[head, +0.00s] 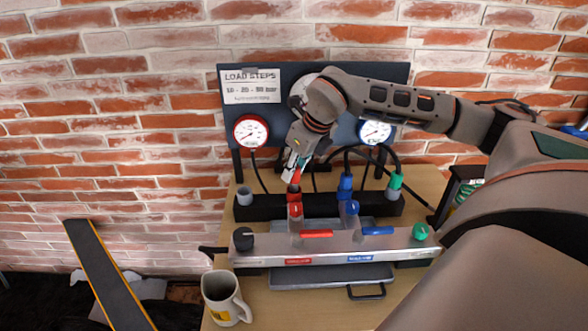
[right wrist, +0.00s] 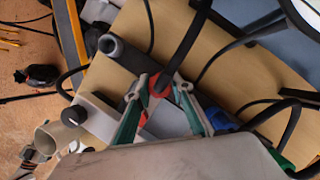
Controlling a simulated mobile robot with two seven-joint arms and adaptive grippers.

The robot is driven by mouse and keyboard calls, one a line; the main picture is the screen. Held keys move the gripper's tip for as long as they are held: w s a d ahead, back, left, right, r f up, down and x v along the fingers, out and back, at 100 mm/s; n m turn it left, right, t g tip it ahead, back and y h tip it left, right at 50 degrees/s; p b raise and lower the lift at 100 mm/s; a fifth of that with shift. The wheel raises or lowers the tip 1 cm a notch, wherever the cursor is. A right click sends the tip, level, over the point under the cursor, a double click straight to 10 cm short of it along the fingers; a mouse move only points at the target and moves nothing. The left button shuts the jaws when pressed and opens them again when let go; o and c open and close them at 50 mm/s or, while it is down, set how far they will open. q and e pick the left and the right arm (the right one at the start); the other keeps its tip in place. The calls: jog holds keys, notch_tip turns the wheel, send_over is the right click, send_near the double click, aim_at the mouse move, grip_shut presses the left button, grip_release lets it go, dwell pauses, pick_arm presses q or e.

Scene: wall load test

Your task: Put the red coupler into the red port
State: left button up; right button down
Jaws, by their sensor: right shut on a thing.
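My right gripper (head: 296,170) comes down from above and is shut on the red coupler (head: 296,177). In the right wrist view the fingers (right wrist: 160,98) sit on both sides of the red coupler (right wrist: 160,84), with a black hose running up from it. The red port (head: 294,192) is on the black block just below the coupler. The coupler appears upright and close over the port; I cannot tell whether they touch. My left gripper is in neither view.
A blue coupler (head: 345,186) and a green coupler (head: 395,181) with hoses stand to the right, a grey port (head: 244,196) to the left. In front is a metal manifold (head: 340,246) with knobs and levers. A mug (head: 225,298) stands front left. Gauges hang on the panel (head: 340,88) behind.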

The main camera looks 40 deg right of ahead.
aim_at(294, 179)
jog(key=shift+f, duration=0.25)
jog(key=shift+f+b, duration=0.3)
jog(key=shift+f, duration=0.05)
jog(key=shift+f, duration=0.25)
dwell(0.6)
jog(key=shift+f, duration=0.4)
jog(key=shift+s+f+b, duration=0.1)
jog(key=shift+f+b, duration=0.25)
dwell(0.4)
jog(key=c, duration=1.7)
grip_release()
